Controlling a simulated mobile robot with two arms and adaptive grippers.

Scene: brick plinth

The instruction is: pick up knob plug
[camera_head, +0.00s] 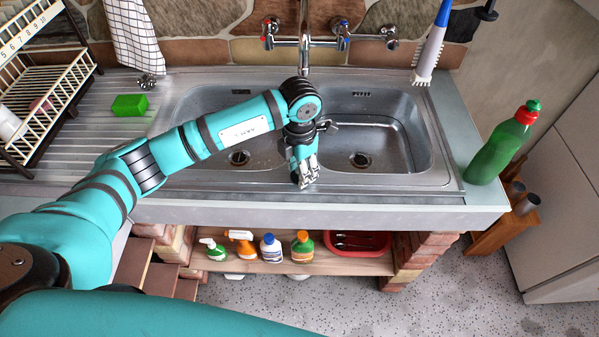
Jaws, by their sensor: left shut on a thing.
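My left gripper (306,181) points down at the divider between the two sink basins, near the front rim of the steel sink (398,190). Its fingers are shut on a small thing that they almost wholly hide. I take it to be the knob plug, but its shape cannot be made out. A small chrome knobbed piece (147,82) sits apart on the drainboard at the back left. My right gripper is not in view.
A green sponge (130,105) lies on the drainboard, beside a dish rack (50,95). The tap (304,45) rises behind the basins. A green bottle (503,145) stands at the right end, a brush (431,45) at the back right. Several bottles (268,248) are on the shelf below.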

